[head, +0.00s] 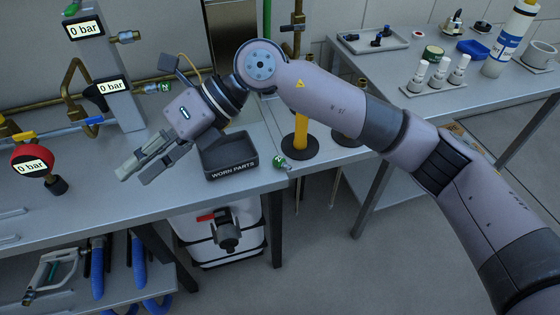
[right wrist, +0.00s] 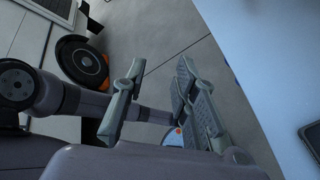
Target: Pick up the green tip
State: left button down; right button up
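A small green-ended piece (head: 280,162) lies at the bench's front edge, just right of the black WORN PARTS tray (head: 232,173). A similar green end (head: 165,87) sits on a fitting beside the lower 0 bar gauge. I cannot tell which one is the green tip. My right gripper (head: 137,172) is over the bench, left of the tray and apart from both green pieces. Its fingers are spread with nothing between them, as the right wrist view also shows (right wrist: 160,72). No green piece shows in the right wrist view. My left gripper is out of view.
A column with 0 bar gauges (head: 112,87) and a red-rimmed gauge (head: 32,163) stand at left.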

jog(key=w+d+f+t+h, duration=0.2)
jog(key=w+d+f+h, duration=0.1)
jog(key=w+d+h, duration=0.1)
jog(key=m+t+h, duration=0.2)
jog(key=t+h, duration=0.3)
jog(key=h, duration=0.3)
send_near(279, 159)
jog(key=f, duration=0.1)
jog(key=f+p, duration=0.2)
jog(key=shift+w+d+f+n, duration=0.1)
jog(key=shift+w+d+n, duration=0.15)
jog(key=shift+d+n, duration=0.05)
jog(key=shift+f+p, duration=0.3)
jog(key=shift+f, duration=0.25)
jog(key=f, duration=0.1)
jog(key=f+p, duration=0.1)
jog(key=f, duration=0.2)
jog(key=shift+w+d+f+p, duration=0.1)
jog(key=shift+w+p, duration=0.2)
jog(key=shift+p, duration=0.1)
jog(key=shift+w+f, duration=0.1)
jog(key=shift+f, duration=0.35)
